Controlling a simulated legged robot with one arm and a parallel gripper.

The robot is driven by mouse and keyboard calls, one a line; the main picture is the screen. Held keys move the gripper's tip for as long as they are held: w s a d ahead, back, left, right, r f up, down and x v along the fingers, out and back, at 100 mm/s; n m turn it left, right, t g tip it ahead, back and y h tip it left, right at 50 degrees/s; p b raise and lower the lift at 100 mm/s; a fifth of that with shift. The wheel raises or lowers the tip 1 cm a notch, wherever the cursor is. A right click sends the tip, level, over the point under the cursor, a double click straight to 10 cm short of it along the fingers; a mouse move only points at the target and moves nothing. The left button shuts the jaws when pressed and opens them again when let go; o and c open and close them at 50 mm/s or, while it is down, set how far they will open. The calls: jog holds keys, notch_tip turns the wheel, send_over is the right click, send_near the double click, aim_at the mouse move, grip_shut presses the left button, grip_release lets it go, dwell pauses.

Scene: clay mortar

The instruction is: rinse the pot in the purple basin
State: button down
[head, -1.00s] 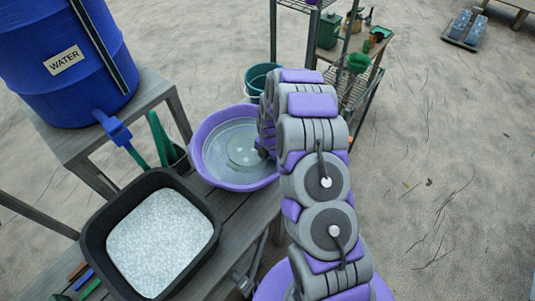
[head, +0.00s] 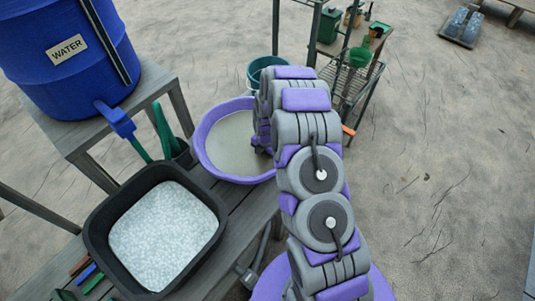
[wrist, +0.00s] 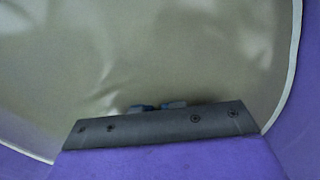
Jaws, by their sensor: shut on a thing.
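The purple basin (head: 204,159) stands on the wooden bench, filled with murky grey-brown water (head: 232,142). In the wrist view the same cloudy water (wrist: 110,60) fills most of the picture, with the purple basin wall (wrist: 302,125) around it. My gripper (wrist: 158,106) points down into the basin; only small dark finger parts show past its dark mounting bar. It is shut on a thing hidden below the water. I cannot make out the pot in either view. My arm covers the basin's right side in the head view.
A black tub (head: 100,235) of pale granules sits in front of the basin. A blue water barrel (head: 70,60) with a tap stands on a stand at left. A teal bucket (head: 258,70) and a wire shelf (head: 345,80) are behind. Open sandy ground lies right.

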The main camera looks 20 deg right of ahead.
jog(key=shift+a+f, duration=0.15)
jog(key=shift+a, duration=0.15)
jog(key=shift+d, duration=1.15)
jog(key=shift+a+b, duration=0.5)
jog(key=shift+a, duration=0.8)
jog(key=shift+d+b, duration=0.4)
jog(key=shift+d, duration=0.9)
jog(key=shift+a, duration=1.05)
jog(key=shift+d, duration=0.15)
